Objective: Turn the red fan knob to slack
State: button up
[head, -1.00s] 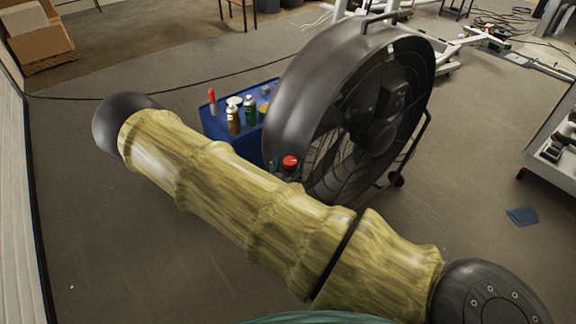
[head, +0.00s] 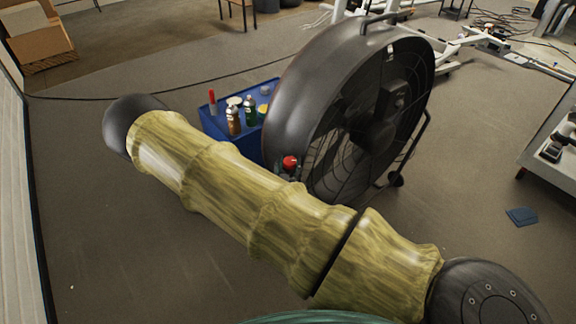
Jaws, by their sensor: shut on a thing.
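The red fan knob (head: 290,162) shows at the lower left rim of the large black drum fan (head: 290,105), just above my arm in the head view. Small dark parts of my gripper (head: 288,172) show close around the knob, with the fingers shut on it. Most of the gripper is hidden behind my yellow-brown arm link, which crosses the picture from upper left to lower right. The knob's lower part and its exact angle cannot be made out.
A blue cart (head: 215,122) with several bottles and a red-capped marker stands behind the fan's left side. A grey bench (head: 555,150) is at the right edge. A dark cable (head: 150,91) crosses the floor. The floor right of the fan is mostly clear.

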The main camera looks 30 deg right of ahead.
jog(key=shift+s+d+n+t+y, duration=0.1)
jog(key=shift+d+n+t+y, duration=0.05)
jog(key=shift+n+t+y, duration=0.6)
jog(key=o, duration=1)
jog(key=shift+m+g+h, duration=0.35)
